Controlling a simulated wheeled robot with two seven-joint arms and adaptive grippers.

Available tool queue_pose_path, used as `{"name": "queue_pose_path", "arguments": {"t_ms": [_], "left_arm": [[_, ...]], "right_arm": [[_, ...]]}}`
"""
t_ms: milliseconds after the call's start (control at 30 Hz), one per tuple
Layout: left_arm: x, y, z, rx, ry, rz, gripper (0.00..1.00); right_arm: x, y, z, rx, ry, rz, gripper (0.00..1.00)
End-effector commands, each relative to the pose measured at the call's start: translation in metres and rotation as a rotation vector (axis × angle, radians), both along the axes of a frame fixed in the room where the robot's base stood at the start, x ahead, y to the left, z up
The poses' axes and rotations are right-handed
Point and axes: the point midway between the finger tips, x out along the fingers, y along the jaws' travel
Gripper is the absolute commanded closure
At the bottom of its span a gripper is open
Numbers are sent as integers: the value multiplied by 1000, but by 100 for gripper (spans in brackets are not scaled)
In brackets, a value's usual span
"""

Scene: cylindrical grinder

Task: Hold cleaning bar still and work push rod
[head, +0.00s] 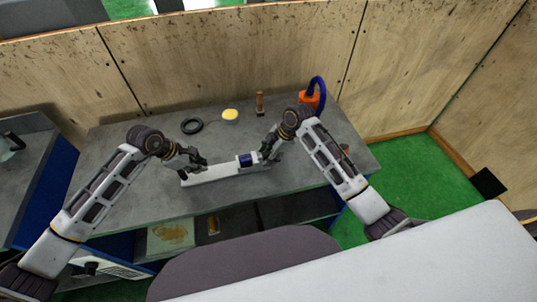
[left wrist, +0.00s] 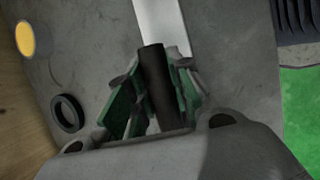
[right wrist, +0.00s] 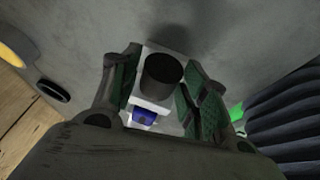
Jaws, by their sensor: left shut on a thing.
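The cleaning bar (head: 222,173), a long white bar, lies on the grey bench, with a blue part (head: 246,160) near its right end. My left gripper (head: 197,166) is at the bar's left end. In the left wrist view its green-padded fingers (left wrist: 153,100) are shut on a dark upright handle (left wrist: 153,75) on the bar. My right gripper (head: 268,151) is at the right end. In the right wrist view its fingers (right wrist: 162,95) stand apart on either side of a dark round knob (right wrist: 161,73), perhaps the push rod's end. The blue part (right wrist: 145,116) shows below the knob.
Behind the bar on the bench (head: 110,165) are a black ring (head: 191,126), a yellow-topped round tin (head: 230,115), a wooden-handled brush (head: 260,103) and an orange item with a blue hose (head: 310,98). Wooden walls stand behind. The bench front is mostly clear.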

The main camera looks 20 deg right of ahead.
Motion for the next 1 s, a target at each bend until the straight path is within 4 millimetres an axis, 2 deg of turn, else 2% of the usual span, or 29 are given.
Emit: {"name": "queue_pose_path", "arguments": {"t_ms": [33, 300, 567, 1000], "left_arm": [[0, 0, 0, 0, -1, 0, 100], [0, 0, 0, 0, -1, 0, 100], [0, 0, 0, 0, -1, 0, 100], [0, 1, 0, 1, -1, 1, 100]], "right_arm": [[0, 0, 0, 0, 0, 0, 66], [0, 0, 0, 0, 0, 0, 100], [0, -5, 0, -2, 0, -1, 100], [0, -44, -1, -4, 1, -3, 100]]}}
